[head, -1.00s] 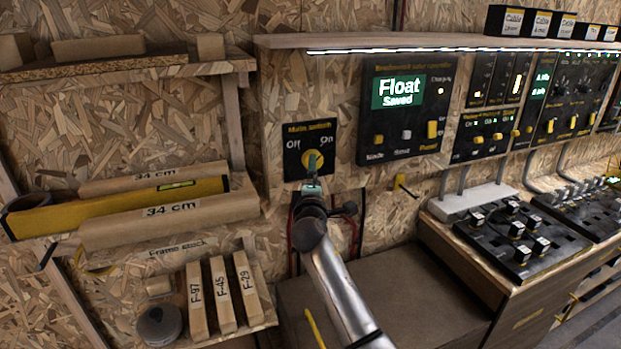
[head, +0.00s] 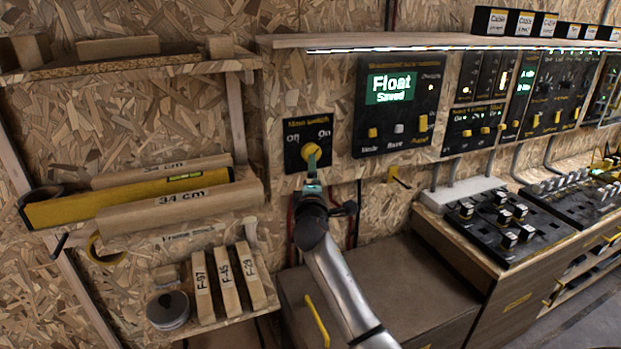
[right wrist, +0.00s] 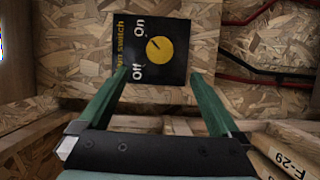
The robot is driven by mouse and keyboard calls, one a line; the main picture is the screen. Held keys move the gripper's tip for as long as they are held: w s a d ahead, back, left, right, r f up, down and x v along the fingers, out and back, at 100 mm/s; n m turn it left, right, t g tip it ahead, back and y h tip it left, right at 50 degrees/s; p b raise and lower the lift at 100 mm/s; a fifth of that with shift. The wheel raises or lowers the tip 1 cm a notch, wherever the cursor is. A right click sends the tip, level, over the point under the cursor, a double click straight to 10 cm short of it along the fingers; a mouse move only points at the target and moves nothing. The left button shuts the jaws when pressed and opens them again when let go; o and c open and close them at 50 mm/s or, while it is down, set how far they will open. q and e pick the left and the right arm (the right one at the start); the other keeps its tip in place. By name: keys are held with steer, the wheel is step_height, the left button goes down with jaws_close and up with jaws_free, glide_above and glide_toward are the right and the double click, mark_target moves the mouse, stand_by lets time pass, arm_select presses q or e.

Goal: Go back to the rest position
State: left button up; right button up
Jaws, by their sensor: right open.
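My right gripper (head: 313,172) is raised in front of the main switch panel (head: 293,154) on the wooden wall. In the right wrist view its two green fingers (right wrist: 163,98) are spread wide with nothing between them. The panel (right wrist: 180,68) lies beyond the fingertips there, with a yellow round knob (right wrist: 159,49) and the labels On and Off. In the head view the gripper partly covers the lower edge of the knob (head: 311,151). A gap to the panel is hard to judge. My left gripper is not in view.
A control panel (head: 376,152) with a screen reading Float Saved is right of the switch. Black control boxes (head: 510,222) stand on the bench at right. Left are a shelf with 34 cm beams (head: 180,207), a yellow level (head: 100,204) and blocks (head: 225,283). A cabinet top (head: 420,270) is clear.

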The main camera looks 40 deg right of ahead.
steer(key=s+a+f+m+g+y, duration=0.1)
steer(key=s+a+f+y, duration=0.4)
steer(key=f, duration=0.6)
steer(key=s+a+f+m+g+y, duration=0.1)
steer(key=s+a+f+y, duration=0.1)
steer(key=s+a+f, duration=0.7)
steer(key=s+a+f+m+g+y, duration=0.1)
steer(key=s+a+f+m+y, duration=0.1)
steer(key=s, duration=0.5)
steer(key=s+a+f+m+g+y+p, duration=0.1)
steer(key=s+a+f+m+y, duration=0.1)
steer(key=s+a+f, duration=0.3)
steer(key=s+a+f+m+g+y, duration=0.1)
steer(key=s+a+f, duration=0.3)
steer(key=s, duration=0.5)
step_height(320, 180, down, 2)
steer(key=shift+s+f+m+y, duration=0.1)
steer(key=shift+s+m+y, duration=0.3)
steer(key=shift+m, duration=0.5)
steer(key=shift+a, duration=0.1)
